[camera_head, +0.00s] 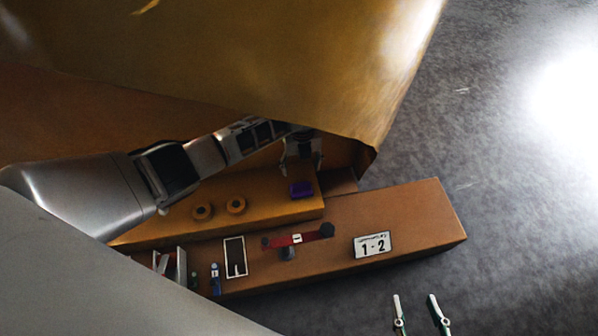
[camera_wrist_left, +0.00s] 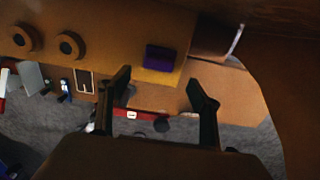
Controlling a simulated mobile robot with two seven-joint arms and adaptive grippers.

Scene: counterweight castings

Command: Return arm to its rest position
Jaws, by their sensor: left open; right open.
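My left arm reaches in from the left in the head view. Its gripper (camera_head: 303,162) is open, pointing down above the raised wooden step, just behind a purple block (camera_head: 301,189). In the left wrist view the two dark fingers of this gripper (camera_wrist_left: 160,88) stand wide apart with nothing between their tips; the purple block (camera_wrist_left: 160,58) lies beyond them. My right gripper (camera_head: 418,310) shows only as two pale, separated fingers at the bottom edge of the head view. It is open and empty, over the grey floor.
Two round castings (camera_head: 219,209) sit on the raised step (camera_head: 275,208). On the lower bench (camera_head: 425,215) are a red bar with dark ends (camera_head: 283,241), a "1-2" sign (camera_head: 372,245) and a white-framed dark panel (camera_head: 235,257). A large ochre surface (camera_head: 270,60) overhangs the left gripper.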

